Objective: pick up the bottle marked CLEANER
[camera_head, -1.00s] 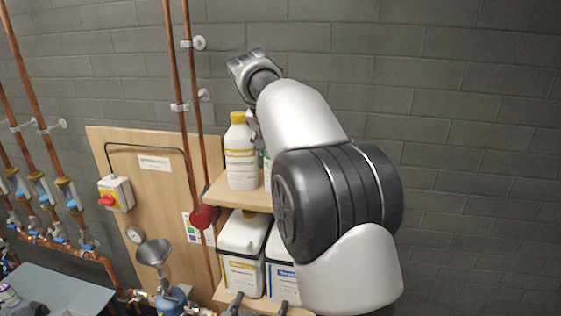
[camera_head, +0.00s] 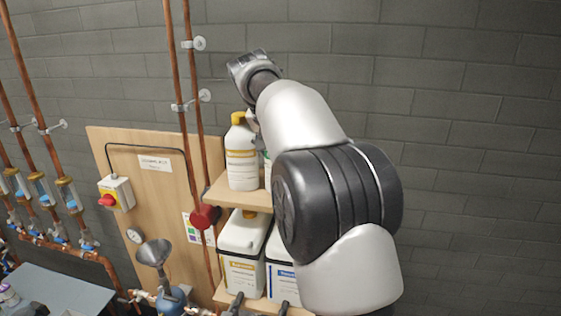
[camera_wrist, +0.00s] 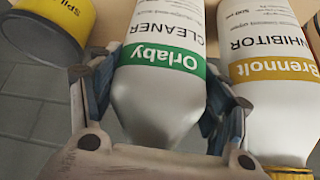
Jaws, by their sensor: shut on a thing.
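The CLEANER bottle (camera_wrist: 165,75) is white with a green Orlaby band and shows upside down in the wrist view. My gripper (camera_wrist: 158,92) is shut on it, one finger on each side of the bottle. In the head view my arm hides most of this bottle; only a thin white and green strip shows beside the arm above the upper shelf. I cannot tell whether its base touches the shelf.
The INHIBITOR bottle (camera_wrist: 270,80), with a gold band, stands close beside my right finger; it has a yellow cap in the head view (camera_head: 241,155). A yellow SPILL container (camera_wrist: 45,30) is at upper left. The wooden shelf (camera_head: 238,196) has canisters (camera_head: 242,250) below. Copper pipes (camera_head: 180,110) run at left.

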